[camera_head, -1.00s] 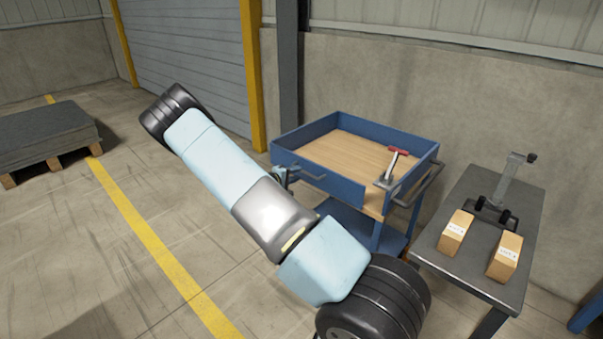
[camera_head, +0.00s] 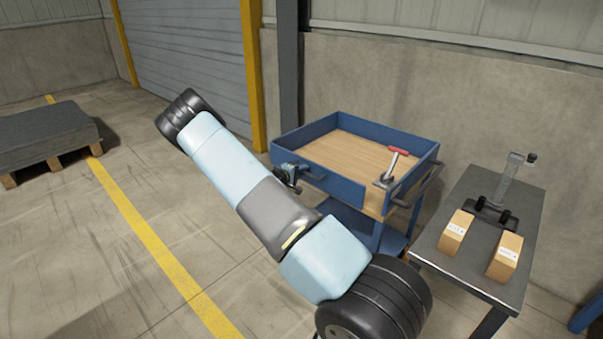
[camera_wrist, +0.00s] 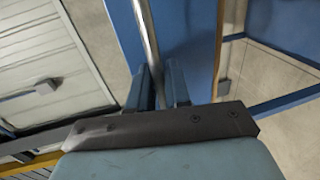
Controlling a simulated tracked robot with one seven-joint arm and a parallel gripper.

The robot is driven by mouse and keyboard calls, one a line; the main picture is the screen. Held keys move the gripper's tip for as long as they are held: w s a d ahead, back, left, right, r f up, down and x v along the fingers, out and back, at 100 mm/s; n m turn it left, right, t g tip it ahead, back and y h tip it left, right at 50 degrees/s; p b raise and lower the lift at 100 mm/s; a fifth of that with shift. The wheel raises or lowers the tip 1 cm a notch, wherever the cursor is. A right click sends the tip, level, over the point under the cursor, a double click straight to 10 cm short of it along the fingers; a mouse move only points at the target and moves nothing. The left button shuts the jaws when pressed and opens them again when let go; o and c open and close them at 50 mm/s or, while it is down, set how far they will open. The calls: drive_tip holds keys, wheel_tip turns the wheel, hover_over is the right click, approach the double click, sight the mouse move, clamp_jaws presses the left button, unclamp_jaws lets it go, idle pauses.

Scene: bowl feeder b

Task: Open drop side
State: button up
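The blue cart (camera_head: 292,134) has a wooden deck inside raised blue sides. Its near side panel (camera_head: 340,186) stands upright and bears a grey bar handle (camera_head: 314,177). A lever with a red grip (camera_head: 398,151) stands at the panel's right end. My gripper (camera_head: 289,174) is at the handle's left end, partly hidden by my arm. In the wrist view, the metal bar (camera_wrist: 148,40) runs down between the two fingers of my gripper (camera_wrist: 160,82). The fingers look apart, one on each side of the bar; contact is not clear.
A grey table (camera_head: 448,262) to the right of the cart holds two cartons (camera_head: 455,232) (camera_head: 505,256) and a grey clamp-like device (camera_head: 497,190). A wall stands close behind. A loaded pallet (camera_head: 45,135) lies far left. The floor left of the cart is free.

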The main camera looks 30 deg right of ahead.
drive_tip(key=shift+f, duration=0.1)
clamp_jaws()
